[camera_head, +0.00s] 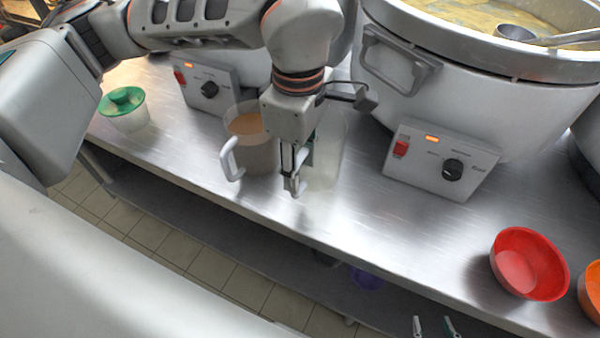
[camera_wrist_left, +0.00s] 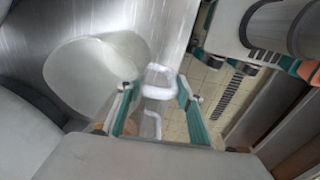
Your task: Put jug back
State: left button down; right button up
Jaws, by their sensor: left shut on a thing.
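My left gripper (camera_head: 294,187) points down over the steel counter and is shut on the white handle of a clear jug. That translucent jug (camera_head: 325,165) shows faintly just right of the fingers in the head view. In the left wrist view the jug (camera_wrist_left: 90,75) is at the left, with its handle (camera_wrist_left: 160,80) between the fingers (camera_wrist_left: 157,108). I cannot tell whether it touches the counter. A second jug (camera_head: 255,155), holding brown liquid, stands just left of the gripper. My right gripper (camera_head: 433,327) is open and empty at the bottom edge of the head view.
A large pot (camera_head: 480,90) with a ladle (camera_head: 515,32) stands behind right, with a control box (camera_head: 440,160). Another control box (camera_head: 207,88) is behind left. A green-lidded container (camera_head: 124,108) stands left. A red bowl (camera_head: 528,263) and orange bowl (camera_head: 592,290) are right. The counter's middle front is clear.

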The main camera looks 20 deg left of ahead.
pick_arm(q)
jog(key=shift+f, duration=1.4)
pick_arm(e)
jog(key=shift+s+f, duration=0.2)
jog(key=shift+f, duration=0.1)
pick_arm(q)
jog(key=c, duration=1.4)
grip_release()
jog(key=shift+f, duration=0.1)
jog(key=shift+r, duration=0.5)
notch_tip(320, 180, up, 10)
jog(key=shift+r+p, duration=0.15)
jog(key=shift+p, duration=0.45)
jog(key=shift+r, duration=0.3)
jog(key=shift+s+r, duration=0.1)
jog(key=shift+r, duration=0.1)
pick_arm(e)
jog(key=shift+s+a+r, duration=0.2)
jog(key=shift+r, duration=0.15)
